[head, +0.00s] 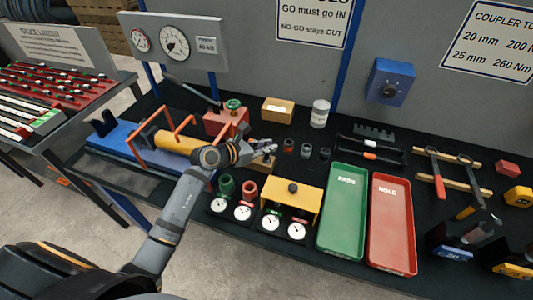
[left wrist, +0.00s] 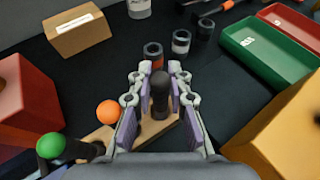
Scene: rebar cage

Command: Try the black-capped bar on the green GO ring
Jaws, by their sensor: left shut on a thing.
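The black-capped bar (left wrist: 160,90) stands upright between the fingers of my left gripper (left wrist: 160,100), which is shut on it. The bar is over a light wooden block (left wrist: 100,138); I cannot tell whether its foot is still seated there. An orange ball cap (left wrist: 109,111) and a green ball cap (left wrist: 50,146) are on the same block to the left. In the head view my left gripper (head: 264,152) hides the bar. The green ring (head: 226,185) stands nearer the front, beside a red ring (head: 249,189). My right gripper is out of view.
Dial gauges (head: 242,210) and a yellow bracket (head: 293,192) stand in front of the block. A green tray (head: 342,205) and a red tray (head: 391,215) lie to the right. Several small dark couplers (left wrist: 180,42) and a cardboard box (left wrist: 77,30) are behind.

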